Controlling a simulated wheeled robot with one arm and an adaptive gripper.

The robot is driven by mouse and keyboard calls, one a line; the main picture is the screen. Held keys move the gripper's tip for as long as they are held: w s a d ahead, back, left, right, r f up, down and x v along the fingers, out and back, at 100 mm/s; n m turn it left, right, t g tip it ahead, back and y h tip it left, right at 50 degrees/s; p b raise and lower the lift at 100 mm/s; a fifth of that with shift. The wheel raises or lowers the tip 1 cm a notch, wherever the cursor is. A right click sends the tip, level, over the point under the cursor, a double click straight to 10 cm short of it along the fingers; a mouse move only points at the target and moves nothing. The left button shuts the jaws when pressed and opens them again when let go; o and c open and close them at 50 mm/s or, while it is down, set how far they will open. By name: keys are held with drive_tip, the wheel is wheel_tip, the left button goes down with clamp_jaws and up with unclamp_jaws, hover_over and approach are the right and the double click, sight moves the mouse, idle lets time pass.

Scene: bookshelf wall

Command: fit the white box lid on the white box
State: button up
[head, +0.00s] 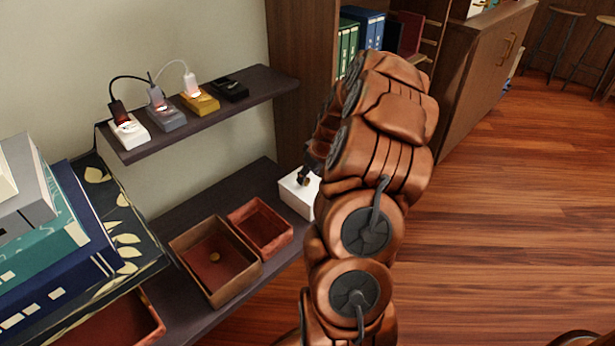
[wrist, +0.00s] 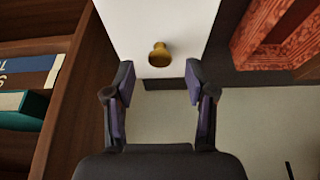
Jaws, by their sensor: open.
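A white block-like thing (head: 294,196) stands at the right end of the lower shelf in the head view, partly hidden by my arm. In the wrist view its white surface (wrist: 135,22) bears a round brass knob (wrist: 159,54), as a lid would. I cannot tell the white box and the white lid apart, nor see a seam between them. My gripper (wrist: 160,82) is open and empty, its fingers apart on either side below the knob, not touching it. In the head view my gripper (head: 309,172) is at the white thing, mostly hidden by my arm.
Left of the white thing are a small red open box (head: 262,228) and a larger brown open box (head: 188,243) with a small gold round thing inside. An upper shelf (head: 262,86) holds several small devices. Stacked books (head: 60,235) are at left. A wooden upright (wrist: 65,110) is close by.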

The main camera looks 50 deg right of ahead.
drive_tip(key=v, duration=1)
drive_tip(key=s+a+r+n+g+y+p, duration=0.1)
drive_tip(key=s+a+r+p, duration=0.1)
drive_tip(key=a+r+p, duration=0.8)
drive_tip(key=s+a+r+g+y+p, duration=0.1)
drive_tip(key=s+a+r+g+p, duration=0.15)
drive_tip(key=a+r+p, duration=0.75)
drive_tip(key=s+a+r+g+h+p, duration=0.2)
drive_tip(key=s+a+r+p, duration=1)
drive_tip(key=s+a+r, duration=0.5)
drive_tip(key=s+r, duration=0.1)
drive_tip(key=s, duration=0.2)
drive_tip(key=shift+s+a+r+m+g, duration=0.2)
drive_tip(key=shift+s+r+m+g, duration=0.05)
drive_tip(key=shift+s+m+g, duration=0.15)
